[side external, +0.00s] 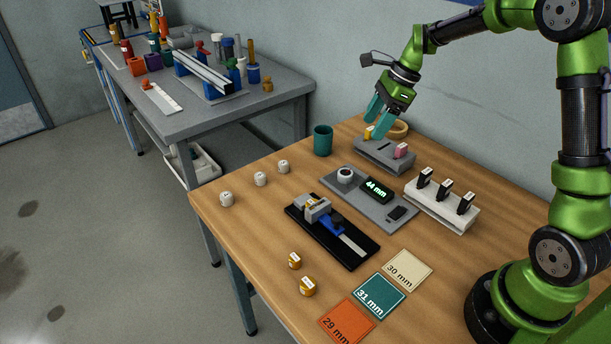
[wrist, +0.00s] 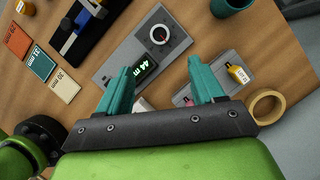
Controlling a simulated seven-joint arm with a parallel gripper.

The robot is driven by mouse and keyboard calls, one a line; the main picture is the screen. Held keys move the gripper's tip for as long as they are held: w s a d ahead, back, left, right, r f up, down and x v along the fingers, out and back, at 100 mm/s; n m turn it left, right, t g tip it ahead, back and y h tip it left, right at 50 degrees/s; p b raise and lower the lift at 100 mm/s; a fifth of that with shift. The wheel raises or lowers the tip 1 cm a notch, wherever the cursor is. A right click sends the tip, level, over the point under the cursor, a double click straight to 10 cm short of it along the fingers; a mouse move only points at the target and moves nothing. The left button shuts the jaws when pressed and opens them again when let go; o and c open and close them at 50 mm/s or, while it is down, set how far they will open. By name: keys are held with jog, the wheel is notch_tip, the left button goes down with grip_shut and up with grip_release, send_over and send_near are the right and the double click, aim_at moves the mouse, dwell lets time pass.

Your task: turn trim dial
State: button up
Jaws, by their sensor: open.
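The dial (side external: 345,175) is a round white-rimmed knob with a dark centre, on a grey panel (side external: 366,209). In the wrist view the dial (wrist: 160,34) shows ahead of my fingers. The panel's display (side external: 377,190) reads 44 mm in green. My gripper (side external: 381,117) has teal fingers and is open and empty. It is above the back of the table, over the grey holder (side external: 384,157), behind and right of the dial and apart from it. The wrist view shows the two fingers spread (wrist: 158,75).
The holder carries a yellow bottle (side external: 369,132) and a pink piece (side external: 401,150). A wooden ring (side external: 397,129) and a teal cup (side external: 323,140) stand nearby. A black slide fixture (side external: 332,236) lies in front of the panel. A white rack (side external: 441,206) with black pieces stands right.

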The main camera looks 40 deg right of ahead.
aim_at(346, 172)
jog(key=x, duration=1.4)
jog(key=shift+a+f, duration=0.15)
jog(key=shift+f, duration=0.15)
jog(key=shift+c, duration=0.4)
jog(key=c, duration=1)
